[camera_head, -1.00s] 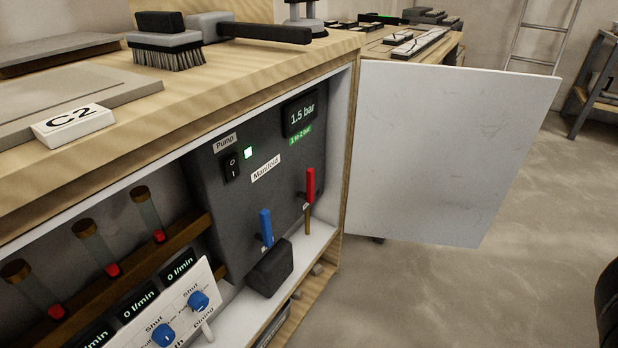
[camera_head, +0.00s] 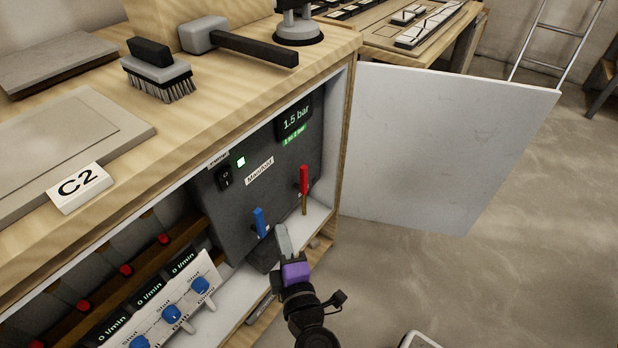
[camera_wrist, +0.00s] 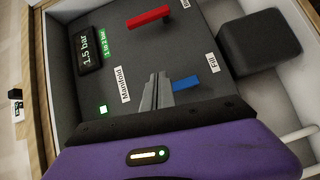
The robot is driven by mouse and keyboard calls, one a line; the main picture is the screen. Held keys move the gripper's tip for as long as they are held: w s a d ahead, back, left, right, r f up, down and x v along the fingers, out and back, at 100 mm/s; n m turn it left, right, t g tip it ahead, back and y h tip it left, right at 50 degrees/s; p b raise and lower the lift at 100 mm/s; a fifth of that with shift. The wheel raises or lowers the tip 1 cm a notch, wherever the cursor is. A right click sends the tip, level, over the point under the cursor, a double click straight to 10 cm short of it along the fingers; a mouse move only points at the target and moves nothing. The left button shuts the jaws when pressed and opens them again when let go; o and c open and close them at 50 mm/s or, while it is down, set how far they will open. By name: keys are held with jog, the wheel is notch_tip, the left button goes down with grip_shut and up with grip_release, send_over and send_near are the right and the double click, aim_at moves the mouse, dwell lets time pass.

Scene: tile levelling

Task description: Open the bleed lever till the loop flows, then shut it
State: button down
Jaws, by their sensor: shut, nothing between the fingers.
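The grey manifold (camera_head: 230,205) in the cabinet carries a red lever (camera_head: 304,180) and a blue lever (camera_head: 260,222), both upright. In the wrist view the label by the blue lever (camera_wrist: 185,83) seems to read "Fill"; the one by the red lever (camera_wrist: 148,19) is cut off. The gauge (camera_head: 295,117) reads 1.5 bar over a green "1 to 2 bar" strip. Visible flow displays (camera_head: 183,262) read 0 l/min. My gripper (camera_head: 282,238) is shut and empty, its fingers (camera_wrist: 158,92) near the blue lever; contact cannot be told.
A black box (camera_wrist: 260,42) sits below the blue lever. The pump switch (camera_head: 224,178) has a lit green lamp. A panel with blue knobs (camera_head: 170,313) stands at lower left. The open white door (camera_head: 440,140) bounds the right side.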

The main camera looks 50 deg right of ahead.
jog(key=shift+s+d+r+g+h, duration=0.2)
jog(key=shift+s+d+h, duration=0.35)
jog(key=shift+d, duration=0.1)
jog(key=shift+s+d+r+g+h, duration=0.2)
jog(key=shift+s+d+h, duration=0.25)
jog(key=shift+s+d, duration=0.15)
jog(key=shift+w+d, duration=0.15)
jog(key=b, duration=0.1)
send_near(301, 175)
jog(key=shift+x, duration=3.05)
jog(key=shift+w+p, duration=0.15)
jog(key=shift+p, duration=0.15)
jog(key=shift+r+p, duration=0.15)
jog(key=shift+p, duration=0.2)
jog(key=shift+m, duration=0.3)
